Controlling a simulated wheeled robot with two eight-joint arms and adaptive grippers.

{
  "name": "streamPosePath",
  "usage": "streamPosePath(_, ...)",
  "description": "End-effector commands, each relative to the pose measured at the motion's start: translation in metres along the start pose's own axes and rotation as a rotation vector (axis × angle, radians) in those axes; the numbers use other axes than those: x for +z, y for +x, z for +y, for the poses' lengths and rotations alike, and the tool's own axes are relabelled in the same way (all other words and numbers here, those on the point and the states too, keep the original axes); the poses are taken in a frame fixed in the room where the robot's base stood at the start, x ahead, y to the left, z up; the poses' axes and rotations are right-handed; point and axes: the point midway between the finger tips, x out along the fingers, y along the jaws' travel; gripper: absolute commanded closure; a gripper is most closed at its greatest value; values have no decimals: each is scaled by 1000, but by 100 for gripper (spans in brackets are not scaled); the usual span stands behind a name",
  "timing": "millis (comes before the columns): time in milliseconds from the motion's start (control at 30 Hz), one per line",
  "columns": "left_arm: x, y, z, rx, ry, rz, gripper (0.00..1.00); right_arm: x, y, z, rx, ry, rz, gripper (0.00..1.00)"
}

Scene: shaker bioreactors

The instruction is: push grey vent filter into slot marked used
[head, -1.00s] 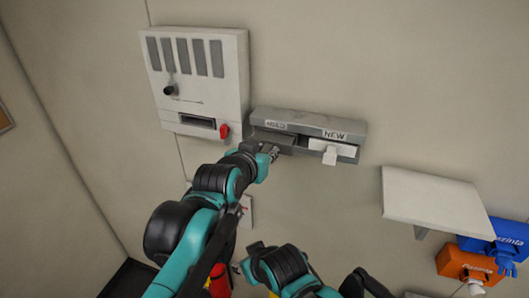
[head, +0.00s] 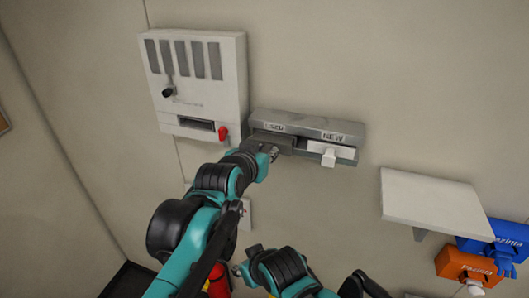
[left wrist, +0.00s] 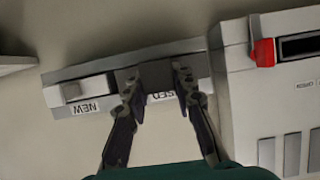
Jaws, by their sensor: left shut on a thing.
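The slotted grey rack (head: 310,122) is on the wall, with a USED label on its left half and a NEW label on its right. The dark grey vent filter (head: 286,144) is at the slot under USED; how deep it sits I cannot tell. My left gripper (head: 272,152) is in front of that slot, shut on the filter. In the left wrist view, upside down, the two fingers (left wrist: 158,82) are on either side of the grey filter (left wrist: 156,72) and partly cover the USED label. A white filter (head: 330,151) sits in the NEW slot. My right gripper cannot be made out.
A white wall unit (head: 200,85) with a red knob (head: 223,132) is close to the left of the rack. A white shelf (head: 435,200) is at the right, with blue (head: 492,240) and orange (head: 465,263) boxes below it.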

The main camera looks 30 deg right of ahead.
Motion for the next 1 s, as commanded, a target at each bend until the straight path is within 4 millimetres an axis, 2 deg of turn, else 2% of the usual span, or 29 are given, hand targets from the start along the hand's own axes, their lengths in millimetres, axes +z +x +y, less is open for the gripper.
streamPosePath(1000, -4, 10, 0, 0, 0, 0, 100, 0, 0, 0, 0, 0, 0, 59)
